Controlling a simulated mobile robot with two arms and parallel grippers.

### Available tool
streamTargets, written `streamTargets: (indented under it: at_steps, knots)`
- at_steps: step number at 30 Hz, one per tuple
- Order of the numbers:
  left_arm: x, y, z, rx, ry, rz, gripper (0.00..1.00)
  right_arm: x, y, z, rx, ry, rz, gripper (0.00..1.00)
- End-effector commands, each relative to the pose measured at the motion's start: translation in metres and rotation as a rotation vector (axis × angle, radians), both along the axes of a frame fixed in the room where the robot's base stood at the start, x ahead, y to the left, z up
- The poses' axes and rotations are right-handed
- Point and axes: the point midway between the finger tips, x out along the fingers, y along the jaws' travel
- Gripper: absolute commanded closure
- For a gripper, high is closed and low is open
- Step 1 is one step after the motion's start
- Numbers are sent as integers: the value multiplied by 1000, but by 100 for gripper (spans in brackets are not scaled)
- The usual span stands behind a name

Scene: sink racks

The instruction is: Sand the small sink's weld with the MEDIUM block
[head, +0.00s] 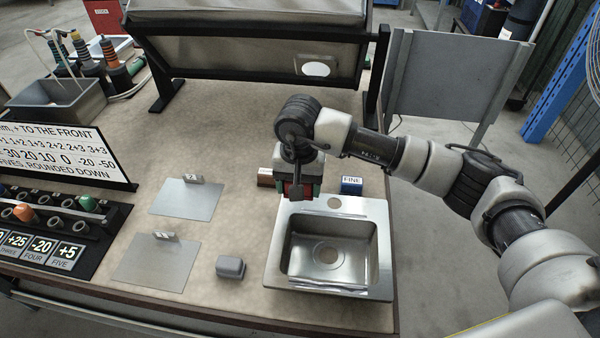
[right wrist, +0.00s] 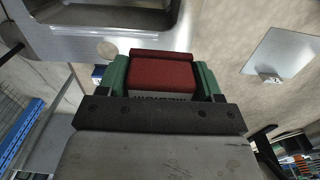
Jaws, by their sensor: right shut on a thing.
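My right gripper (head: 297,192) is shut on a red block, the medium block (right wrist: 160,75), between its green fingertips. Part of a dark label reading like MEDIUM shows upside down on it in the right wrist view. The gripper points down at the back left corner of the small steel sink (head: 275,262); I cannot tell whether the block touches the rim. The sink's rim also shows in the right wrist view (right wrist: 75,45). I cannot make out the weld. My left gripper is not in view.
A blue FINE block (head: 351,186) stands behind the sink, and a brown-red block (head: 265,178) stands left of the gripper. A grey block (head: 230,267) lies left of the sink. Two metal plates (head: 187,199) (head: 155,262) lie further left, near a numbered rack (head: 60,235).

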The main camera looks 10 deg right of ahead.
Motion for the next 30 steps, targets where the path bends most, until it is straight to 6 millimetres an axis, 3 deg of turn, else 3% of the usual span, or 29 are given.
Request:
streamTargets:
  at_steps: [7,30]
  knots:
    - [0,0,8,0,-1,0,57,-1,2,19,1,-1,-5,54]
    - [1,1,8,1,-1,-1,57,-1,2,19,0,0,-7,54]
